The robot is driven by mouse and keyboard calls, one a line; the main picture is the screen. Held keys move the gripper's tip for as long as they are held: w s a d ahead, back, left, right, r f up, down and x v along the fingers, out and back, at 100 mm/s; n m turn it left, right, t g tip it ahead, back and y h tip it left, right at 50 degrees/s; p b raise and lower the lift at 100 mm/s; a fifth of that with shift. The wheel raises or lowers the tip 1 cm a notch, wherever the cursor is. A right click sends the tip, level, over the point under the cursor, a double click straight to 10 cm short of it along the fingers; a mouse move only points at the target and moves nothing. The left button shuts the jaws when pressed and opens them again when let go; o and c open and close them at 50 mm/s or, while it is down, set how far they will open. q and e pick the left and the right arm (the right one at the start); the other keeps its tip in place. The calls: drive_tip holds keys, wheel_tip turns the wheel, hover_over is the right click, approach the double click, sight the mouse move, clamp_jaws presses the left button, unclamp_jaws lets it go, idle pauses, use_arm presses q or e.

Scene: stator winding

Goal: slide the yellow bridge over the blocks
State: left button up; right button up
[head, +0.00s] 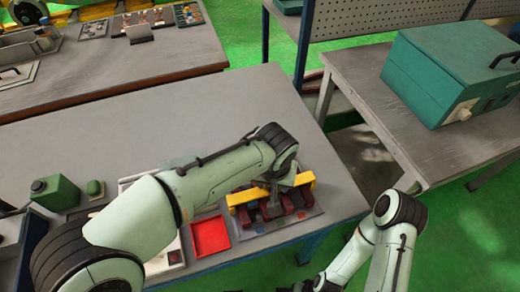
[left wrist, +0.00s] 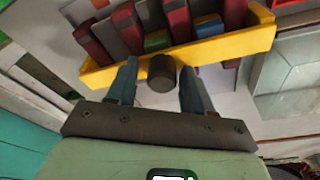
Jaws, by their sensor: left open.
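The yellow bridge (head: 242,196) spans the block area near the table's right front corner. In the left wrist view the bridge (left wrist: 222,47) is a long yellow bar with raised ends and a dark round knob (left wrist: 163,74). The blocks (left wrist: 177,20) are dark red, grey, blue and green, standing in rows just beyond the bar. My left gripper (left wrist: 159,68) is open, its two fingers on either side of the knob with gaps showing. In the head view my left arm hides part of the bridge and blocks (head: 270,210). My right gripper (head: 308,287) is small and dark at the bottom edge.
A red tray (head: 210,237) lies left of the blocks. A green container (head: 55,193) stands farther left. A teal case (head: 452,72) sits on the bench at right. The table (head: 150,122) behind my left arm is clear.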

use_arm(q)
drive_tip(key=shift+a+r+p, duration=0.15)
drive_tip(key=shift+r+p, duration=1.85)
drive_tip(key=shift+r, duration=0.85)
use_arm(e)
drive_tip(key=r, duration=0.1)
drive_tip(key=w+r, duration=0.1)
drive_tip(key=r, duration=0.2)
drive_tip(key=shift+w+r, duration=0.25)
drive_tip(key=shift+w, duration=0.15)
